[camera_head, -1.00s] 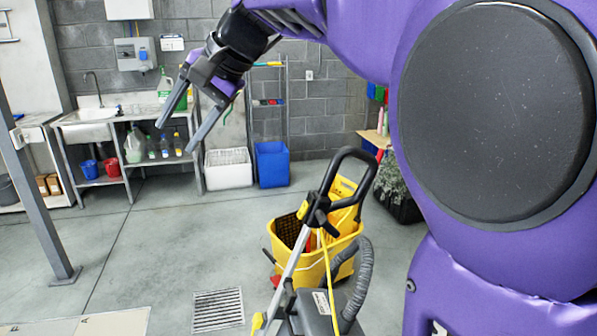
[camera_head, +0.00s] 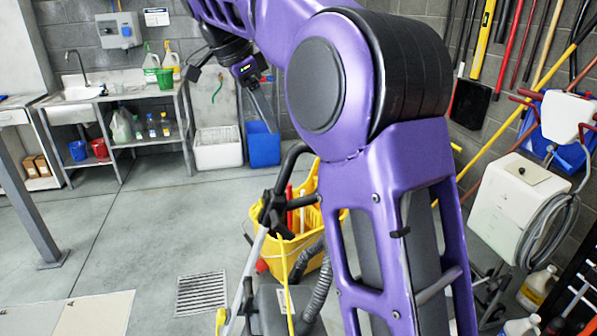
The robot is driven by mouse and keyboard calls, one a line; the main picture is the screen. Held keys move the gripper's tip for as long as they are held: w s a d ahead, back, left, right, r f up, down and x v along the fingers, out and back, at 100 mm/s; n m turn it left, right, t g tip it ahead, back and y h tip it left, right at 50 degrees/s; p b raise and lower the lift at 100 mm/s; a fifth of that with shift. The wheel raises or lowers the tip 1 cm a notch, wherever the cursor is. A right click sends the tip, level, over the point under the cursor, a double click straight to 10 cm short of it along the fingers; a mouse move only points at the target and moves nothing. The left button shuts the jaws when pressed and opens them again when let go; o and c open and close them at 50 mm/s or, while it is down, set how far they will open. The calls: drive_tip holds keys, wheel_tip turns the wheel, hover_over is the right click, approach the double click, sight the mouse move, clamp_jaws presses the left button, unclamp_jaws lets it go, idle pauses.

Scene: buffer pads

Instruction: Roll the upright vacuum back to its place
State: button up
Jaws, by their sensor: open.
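My gripper (camera_head: 258,100) is at the upper centre, above and to the left of the handle in the picture. It is open, empty and apart from the vacuum. One finger shows clearly; the other is hard to make out. My purple arm hides part of the area right of the vacuum.
A yellow mop bucket (camera_head: 284,252) stands right behind the vacuum. A floor grate (camera_head: 202,293) and a pale floor panel (camera_head: 95,312) lie to the left. A blue bin (camera_head: 263,147) and white crate (camera_head: 217,150) are by the back wall. Open floor lies at left centre.

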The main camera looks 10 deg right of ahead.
drive_tip(key=x, duration=1.7)
drive_tip(key=shift+a+f, duration=0.1)
clamp_jaws()
idle(0.7)
